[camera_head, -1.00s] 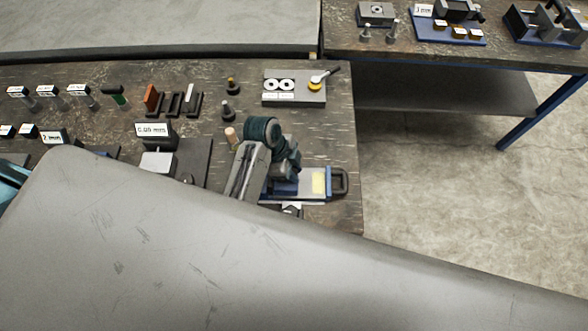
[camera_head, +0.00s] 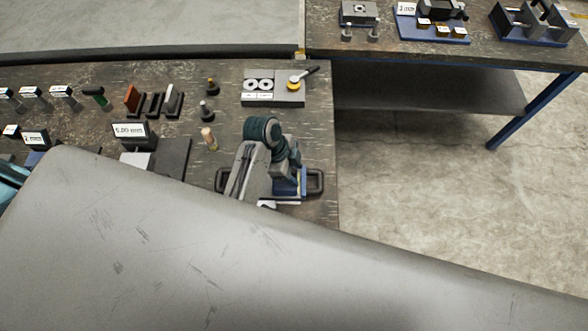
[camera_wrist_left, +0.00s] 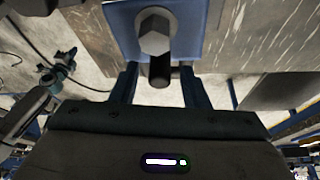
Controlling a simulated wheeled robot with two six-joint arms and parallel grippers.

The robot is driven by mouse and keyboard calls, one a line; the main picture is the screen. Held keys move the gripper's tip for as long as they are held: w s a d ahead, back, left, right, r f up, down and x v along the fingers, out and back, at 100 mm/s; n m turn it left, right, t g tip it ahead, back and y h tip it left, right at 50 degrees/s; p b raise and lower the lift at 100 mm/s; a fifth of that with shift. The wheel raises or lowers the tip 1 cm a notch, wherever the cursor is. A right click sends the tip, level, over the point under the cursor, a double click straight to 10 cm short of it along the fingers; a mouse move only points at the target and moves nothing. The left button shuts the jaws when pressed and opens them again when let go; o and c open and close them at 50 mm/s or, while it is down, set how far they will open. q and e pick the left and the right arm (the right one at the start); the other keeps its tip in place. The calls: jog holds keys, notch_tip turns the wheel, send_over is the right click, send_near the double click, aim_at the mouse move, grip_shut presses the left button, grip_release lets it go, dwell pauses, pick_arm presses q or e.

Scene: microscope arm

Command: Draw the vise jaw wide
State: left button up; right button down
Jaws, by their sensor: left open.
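The vise (camera_head: 290,186) sits near the table's right edge in the head view, with a blue body and black handles (camera_head: 316,182) at both ends. My left arm and gripper (camera_head: 284,172) are over it and hide its middle; the fingertips are hard to make out there. In the left wrist view the gripper (camera_wrist_left: 159,75) is open. Its two fingers stand either side of a dark rod below a hex bolt head (camera_wrist_left: 154,32) on a blue plate (camera_wrist_left: 197,20). I cannot tell whether the fingers touch the rod. My right gripper is not in view.
A grey block with rings and a yellow dial (camera_head: 272,90) lies behind the vise. A small tan peg (camera_head: 209,138) and a labelled stand (camera_head: 132,133) are to its left. Open floor lies right of the table (camera_head: 325,150). A second bench (camera_head: 475,50) stands at the back right.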

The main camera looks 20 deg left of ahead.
pick_arm(q)
jog(key=shift+r, duration=0.1)
jog(key=shift+b+v, duration=0.55)
jog(key=shift+v, duration=0.6)
jog(key=b+v, duration=0.1)
jog(key=v, duration=0.4)
jog(key=p+v, duration=0.1)
jog(key=v, duration=0.2)
jog(key=shift+r, duration=0.15)
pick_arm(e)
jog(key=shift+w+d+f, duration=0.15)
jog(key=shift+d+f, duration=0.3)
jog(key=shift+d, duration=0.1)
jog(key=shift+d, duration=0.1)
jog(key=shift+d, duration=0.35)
